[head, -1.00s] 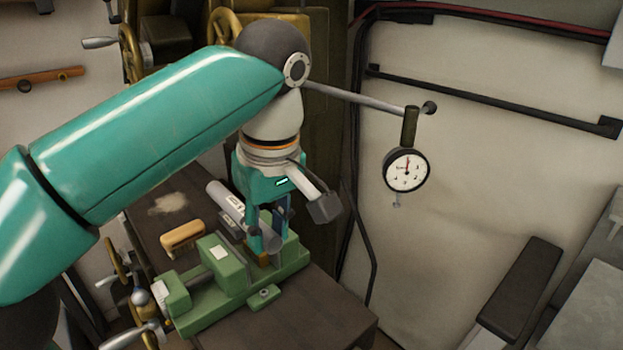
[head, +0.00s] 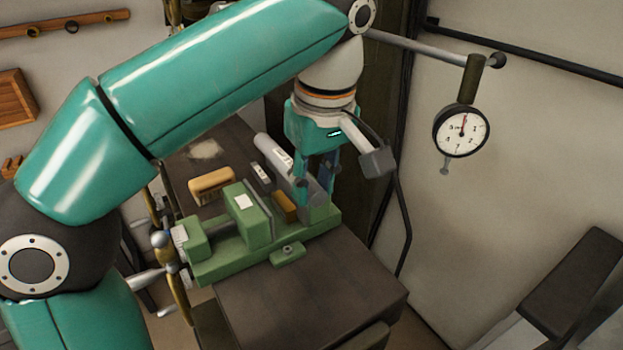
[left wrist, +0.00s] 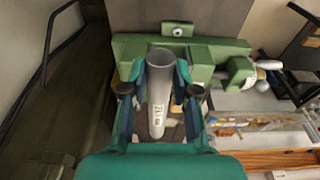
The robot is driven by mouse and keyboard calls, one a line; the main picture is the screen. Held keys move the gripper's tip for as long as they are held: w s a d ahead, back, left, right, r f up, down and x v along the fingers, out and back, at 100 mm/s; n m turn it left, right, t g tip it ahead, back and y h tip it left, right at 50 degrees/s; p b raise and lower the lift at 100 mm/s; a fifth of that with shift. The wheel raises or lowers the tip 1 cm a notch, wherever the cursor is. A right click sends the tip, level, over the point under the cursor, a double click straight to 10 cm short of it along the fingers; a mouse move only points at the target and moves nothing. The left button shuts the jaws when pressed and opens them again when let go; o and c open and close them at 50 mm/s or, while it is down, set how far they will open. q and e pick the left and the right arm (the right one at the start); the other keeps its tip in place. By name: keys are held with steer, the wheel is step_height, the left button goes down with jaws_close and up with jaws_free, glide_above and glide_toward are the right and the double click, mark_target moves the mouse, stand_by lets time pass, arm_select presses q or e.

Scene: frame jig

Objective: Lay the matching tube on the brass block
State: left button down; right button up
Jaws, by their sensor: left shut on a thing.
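My left gripper (head: 319,186) is shut on a grey metal tube (head: 272,152) with a white label. In the left wrist view the tube (left wrist: 158,98) lies between the two fingers (left wrist: 160,88), its open end toward the green vise (left wrist: 125,48). In the head view the brass block (head: 284,206) sits in the green vise (head: 243,218), beside its tall sliding jaw. The tube and fingers are to the right of the block, at the vise's right end. I cannot tell whether the tube touches the vise. My right gripper is not in view.
A dark labelled piece (head: 261,176) and a tan wooden brush (head: 212,184) lie on the bench behind the vise. The dark bench top (head: 310,285) is clear in front. A dial gauge (head: 461,130) hangs on a rod to the right.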

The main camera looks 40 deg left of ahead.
mark_target(313, 206)
arm_select(q)
steer(key=shift+f+b, duration=1.35)
steer(key=shift+f, duration=0.45)
steer(key=shift+f+b, duration=0.3)
steer(key=shift+f, duration=0.05)
steer(key=shift+f+b, duration=1.05)
steer(key=shift+f, duration=0.5)
steer(key=shift+d, duration=0.1)
steer(key=c, duration=0.8)
jaws_free()
steer(key=shift+w, duration=0.1)
